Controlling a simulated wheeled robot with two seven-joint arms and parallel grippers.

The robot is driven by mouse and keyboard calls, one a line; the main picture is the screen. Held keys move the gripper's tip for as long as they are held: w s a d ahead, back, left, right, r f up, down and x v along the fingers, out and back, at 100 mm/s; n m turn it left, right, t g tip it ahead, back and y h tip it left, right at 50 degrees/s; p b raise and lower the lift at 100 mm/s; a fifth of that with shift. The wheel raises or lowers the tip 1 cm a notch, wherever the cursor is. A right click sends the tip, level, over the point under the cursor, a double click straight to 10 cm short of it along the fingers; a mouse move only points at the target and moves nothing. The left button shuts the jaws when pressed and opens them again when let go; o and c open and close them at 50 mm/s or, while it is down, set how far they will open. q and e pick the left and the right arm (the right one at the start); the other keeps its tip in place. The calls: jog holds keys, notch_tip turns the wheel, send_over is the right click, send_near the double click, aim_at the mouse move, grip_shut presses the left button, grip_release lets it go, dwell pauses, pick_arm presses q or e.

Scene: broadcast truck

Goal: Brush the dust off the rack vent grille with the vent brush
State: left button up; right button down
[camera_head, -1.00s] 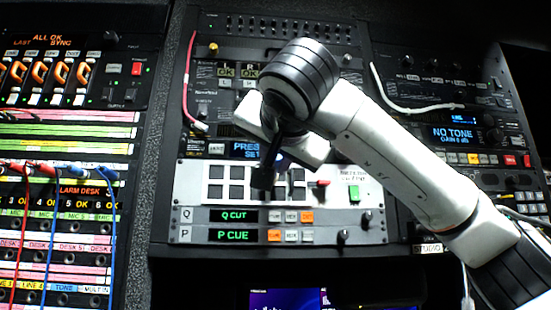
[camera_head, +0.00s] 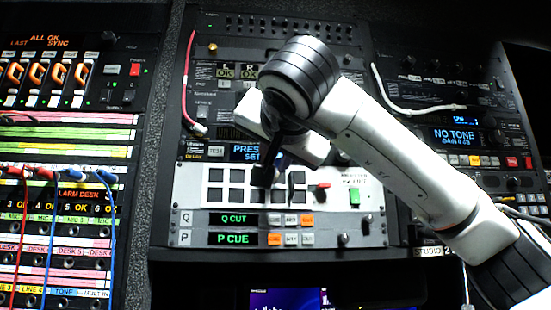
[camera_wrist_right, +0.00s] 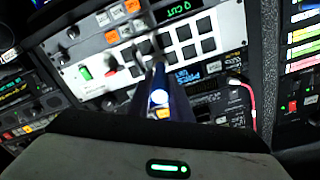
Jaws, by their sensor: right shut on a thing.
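My right gripper (camera_head: 262,178) hangs in front of the white button panel in the middle rack, with its dark fingers over the black square buttons. In the right wrist view the fingers (camera_wrist_right: 160,88) are close together, with a pale round end between them. It seems to be part of the vent brush (camera_wrist_right: 159,97), mostly hidden; bristles cannot be made out. A row of small dark marks near the top of the middle rack (camera_head: 285,30) may be the vent grille, but I cannot tell. No dust can be made out. My left gripper is not in view.
The white button panel (camera_head: 201,190) has a red lever (camera_head: 323,186) and a green button (camera_head: 354,196). Red and blue patch cables hang on the left rack (camera_head: 75,210). A red cable (camera_head: 187,90) and a white cable (camera_head: 400,106) loop near the upper panels.

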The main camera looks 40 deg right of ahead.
jog(key=shift+s+a+f+b, duration=0.1)
jog(key=shift+s+a+b, duration=0.2)
jog(key=shift+s, duration=0.2)
jog(key=shift+b+v, duration=0.35)
jog(key=shift+v, duration=2.1)
jog(key=v, duration=0.3)
jog(key=shift+d, duration=0.1)
jog(key=shift+w, duration=0.1)
